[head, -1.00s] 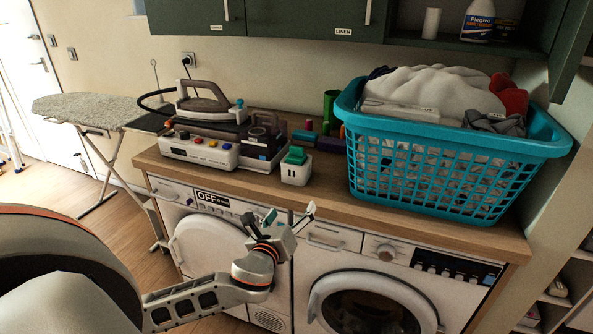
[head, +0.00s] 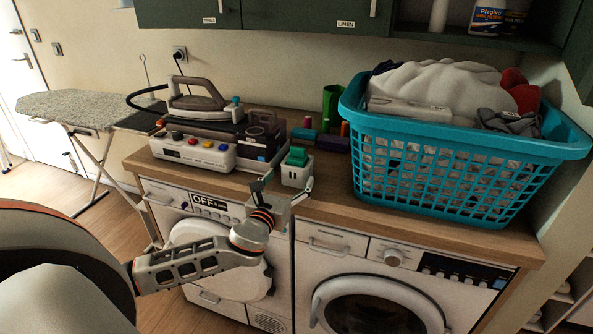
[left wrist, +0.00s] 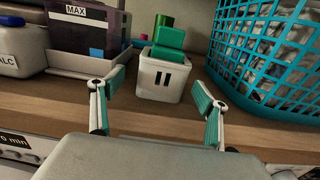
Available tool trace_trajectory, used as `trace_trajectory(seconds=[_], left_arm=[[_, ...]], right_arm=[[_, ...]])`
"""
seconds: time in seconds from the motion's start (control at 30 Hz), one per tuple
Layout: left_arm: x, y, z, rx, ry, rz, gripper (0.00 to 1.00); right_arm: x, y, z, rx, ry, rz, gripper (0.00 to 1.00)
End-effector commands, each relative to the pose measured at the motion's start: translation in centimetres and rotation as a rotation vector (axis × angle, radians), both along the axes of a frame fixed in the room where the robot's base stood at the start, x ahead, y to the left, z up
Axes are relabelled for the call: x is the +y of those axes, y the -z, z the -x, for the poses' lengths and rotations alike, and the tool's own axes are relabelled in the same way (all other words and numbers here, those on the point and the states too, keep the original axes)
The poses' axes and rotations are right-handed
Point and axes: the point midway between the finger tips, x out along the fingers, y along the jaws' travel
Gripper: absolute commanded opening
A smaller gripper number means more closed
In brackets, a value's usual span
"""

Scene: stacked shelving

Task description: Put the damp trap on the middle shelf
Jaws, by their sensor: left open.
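A small white box with a green top (head: 297,169), which looks like the damp trap, stands upright on the wooden counter between the iron station and the turquoise basket. It also shows in the left wrist view (left wrist: 160,76), with two dark slots on its front. My left gripper (head: 285,185) is open and empty at the counter's front edge, just in front of the box. In the left wrist view its two green-padded fingers (left wrist: 158,92) stand apart, with the box beyond and between them. My right gripper is not in view. I cannot tell which shelf is the middle one.
The turquoise laundry basket (head: 455,165) stands close on the right. The iron station (head: 205,140) is close on the left. Colored cylinders (head: 325,138) lie behind the box. Green cabinets (head: 300,18) hang above. Shelving (head: 568,290) shows at the right edge. Washing machines stand below the counter.

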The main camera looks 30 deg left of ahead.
Motion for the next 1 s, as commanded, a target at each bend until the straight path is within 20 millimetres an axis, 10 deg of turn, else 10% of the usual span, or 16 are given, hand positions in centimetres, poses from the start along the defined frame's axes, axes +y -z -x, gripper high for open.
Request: trace_trajectory(seconds=[0.77, 1.0], left_arm=[[1.0, -0.3, -5.9, 0.001, 0.000, 0.001, 0.75], [1.0, -0.3, -5.9, 0.001, 0.000, 0.001, 0.32]], right_arm=[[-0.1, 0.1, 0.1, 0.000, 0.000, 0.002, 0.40], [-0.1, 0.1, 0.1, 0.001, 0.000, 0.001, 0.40]])
